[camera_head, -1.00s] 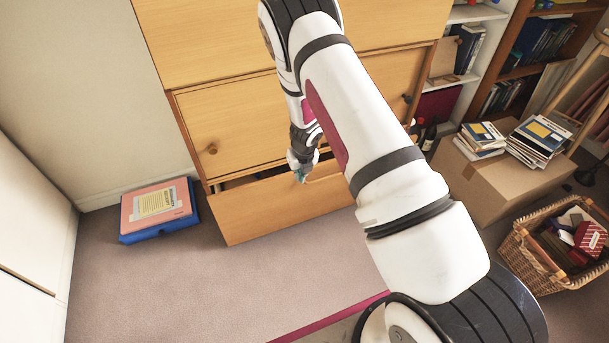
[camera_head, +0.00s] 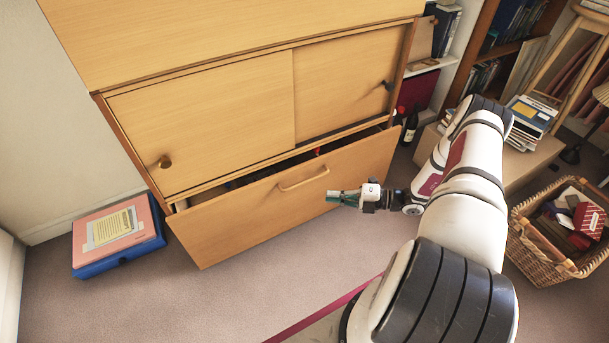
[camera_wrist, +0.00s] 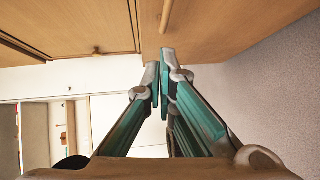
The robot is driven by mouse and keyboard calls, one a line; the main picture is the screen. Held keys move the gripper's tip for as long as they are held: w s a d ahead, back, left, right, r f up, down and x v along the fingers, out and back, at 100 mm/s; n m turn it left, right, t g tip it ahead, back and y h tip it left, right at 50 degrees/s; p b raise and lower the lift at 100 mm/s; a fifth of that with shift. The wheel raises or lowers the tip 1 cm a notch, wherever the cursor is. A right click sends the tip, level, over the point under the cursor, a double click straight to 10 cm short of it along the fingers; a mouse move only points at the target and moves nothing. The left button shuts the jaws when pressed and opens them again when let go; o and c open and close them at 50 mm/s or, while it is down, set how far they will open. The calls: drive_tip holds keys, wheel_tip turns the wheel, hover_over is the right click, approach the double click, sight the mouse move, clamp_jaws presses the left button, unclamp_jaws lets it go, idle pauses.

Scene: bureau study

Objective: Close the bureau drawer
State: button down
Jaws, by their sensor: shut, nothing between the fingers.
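The bureau drawer (camera_head: 240,217) is the lowest one of the wooden bureau (camera_head: 210,110). It stands partly open, with a dark gap and some contents along its top edge. Its bar handle (camera_head: 304,178) is on the front face; a bar, probably this handle, also shows in the wrist view (camera_wrist: 166,14). My gripper (camera_head: 330,197) is in front of the drawer, right of the handle and a little below it, pointing left. Its teal fingers are together and empty in the wrist view (camera_wrist: 164,62). I cannot tell whether the fingertips touch the drawer front.
A blue and pink box file (camera_head: 118,236) lies on the carpet at left. A wicker basket (camera_head: 540,262), books (camera_head: 530,118) on a box, and bottles (camera_head: 410,125) stand at right. Carpet before the drawer (camera_head: 230,300) is clear.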

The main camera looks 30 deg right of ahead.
drive_tip(key=d+t, duration=0.2)
drive_tip(key=b, duration=0.4)
approach(289, 172)
drive_tip(key=w+a, duration=0.2)
drive_tip(key=a, duration=0.1)
drive_tip(key=shift+w+f+m+b, duration=0.3)
drive_tip(key=shift+w+m+b, duration=0.1)
drive_tip(key=shift+w, duration=0.25)
drive_tip(key=shift+a, duration=0.15)
